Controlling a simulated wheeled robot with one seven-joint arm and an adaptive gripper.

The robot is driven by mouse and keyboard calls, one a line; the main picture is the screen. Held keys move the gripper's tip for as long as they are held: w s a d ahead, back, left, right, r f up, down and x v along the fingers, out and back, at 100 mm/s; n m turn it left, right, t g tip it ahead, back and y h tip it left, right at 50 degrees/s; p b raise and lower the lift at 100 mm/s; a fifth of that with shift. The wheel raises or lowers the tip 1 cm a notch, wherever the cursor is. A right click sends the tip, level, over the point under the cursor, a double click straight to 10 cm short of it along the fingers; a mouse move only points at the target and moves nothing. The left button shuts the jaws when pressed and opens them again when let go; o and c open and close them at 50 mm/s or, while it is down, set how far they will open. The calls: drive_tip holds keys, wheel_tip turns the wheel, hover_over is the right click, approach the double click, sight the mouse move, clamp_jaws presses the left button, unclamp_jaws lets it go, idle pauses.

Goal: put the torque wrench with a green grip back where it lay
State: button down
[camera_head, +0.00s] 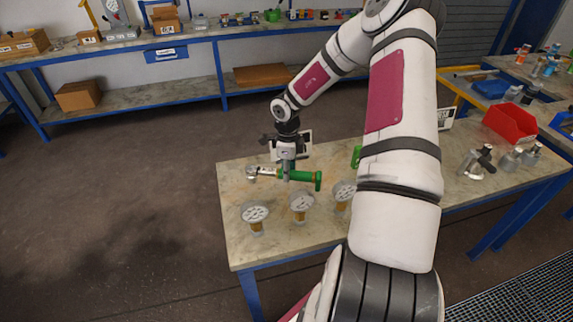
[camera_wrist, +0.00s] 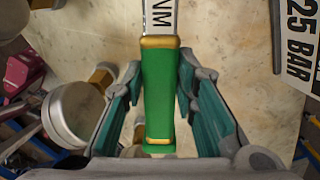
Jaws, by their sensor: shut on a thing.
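The torque wrench with a green grip (camera_head: 300,178) is held over the left part of the near table (camera_head: 238,240). Its silver ratchet head points left and its green handle points right. In the wrist view the green grip (camera_wrist: 160,95) lies between my two fingers, with the metal shaft running up out of the picture. My gripper (camera_head: 287,170) points down and is shut on the wrench near the handle. I cannot tell how far the wrench is above the table top. A further green thing (camera_head: 356,157) shows behind it, partly hidden by my arm.
A white sign (camera_head: 304,144) stands behind my gripper. A red bin (camera_head: 510,123) and metal fittings (camera_head: 478,162) are at the right. Bare table lies at the front left.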

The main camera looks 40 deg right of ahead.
drive_tip(key=shift+f+b, duration=0.55)
drive_tip(key=shift+f, duration=2.7)
drive_tip(key=c, duration=1.2)
unclamp_jaws()
wheel_tip(320, 180, up, 12)
